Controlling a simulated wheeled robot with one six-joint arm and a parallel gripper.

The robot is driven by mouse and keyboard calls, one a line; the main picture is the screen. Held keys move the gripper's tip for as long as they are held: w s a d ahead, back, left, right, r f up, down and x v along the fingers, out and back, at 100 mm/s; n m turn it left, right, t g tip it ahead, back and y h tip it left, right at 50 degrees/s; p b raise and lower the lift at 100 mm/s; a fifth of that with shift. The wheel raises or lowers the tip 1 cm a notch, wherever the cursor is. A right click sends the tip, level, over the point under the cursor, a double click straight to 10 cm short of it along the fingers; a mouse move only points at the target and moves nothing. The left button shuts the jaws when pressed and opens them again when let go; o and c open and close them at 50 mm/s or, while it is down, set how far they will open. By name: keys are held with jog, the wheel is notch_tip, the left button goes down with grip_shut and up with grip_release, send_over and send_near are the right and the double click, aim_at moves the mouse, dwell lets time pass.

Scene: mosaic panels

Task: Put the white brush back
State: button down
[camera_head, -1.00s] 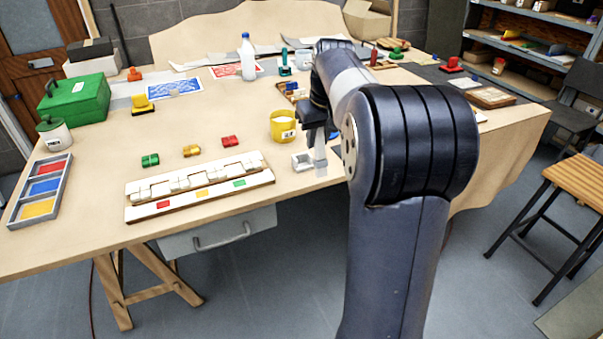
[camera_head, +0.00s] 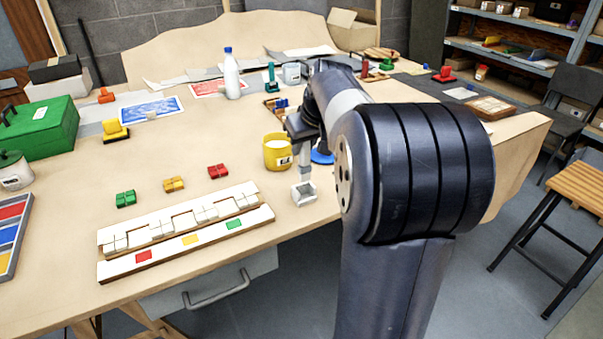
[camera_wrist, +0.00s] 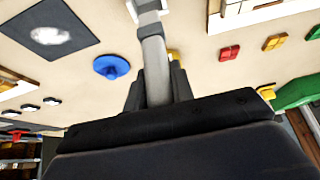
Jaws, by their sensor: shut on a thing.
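My gripper (camera_head: 304,146) is shut on a pale grey handle (camera_head: 304,168), which I take to be the white brush. The handle hangs down below the fingers and also shows between the dark fingers in the wrist view (camera_wrist: 156,66). Its lower end is over or in a small white square dish (camera_head: 303,194) near the table's front edge. The dish shows at the top of the wrist view (camera_wrist: 147,6). I cannot tell whether the brush touches it, and the bristles are hidden.
A yellow cup (camera_head: 277,152) stands just left of my gripper, and a blue round piece (camera_head: 322,157) lies behind. A white tiled board (camera_head: 185,228) and red (camera_head: 217,171), orange (camera_head: 173,184) and green (camera_head: 126,198) blocks lie to the left. Bare table separates them.

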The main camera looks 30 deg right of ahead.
aim_at(307, 157)
jog(key=shift+f, duration=2.9)
jog(key=shift+f+b, duration=0.2)
jog(key=shift+b, duration=0.15)
jog(key=c, duration=1.2)
grip_release()
jog(key=shift+r, duration=0.2)
jog(key=shift+s+r, duration=0.1)
jog(key=shift+r, duration=0.2)
jog(key=p+v, duration=0.1)
jog(key=v, duration=1)
jog(key=shift+r, duration=0.2)
jog(key=shift+s, duration=0.1)
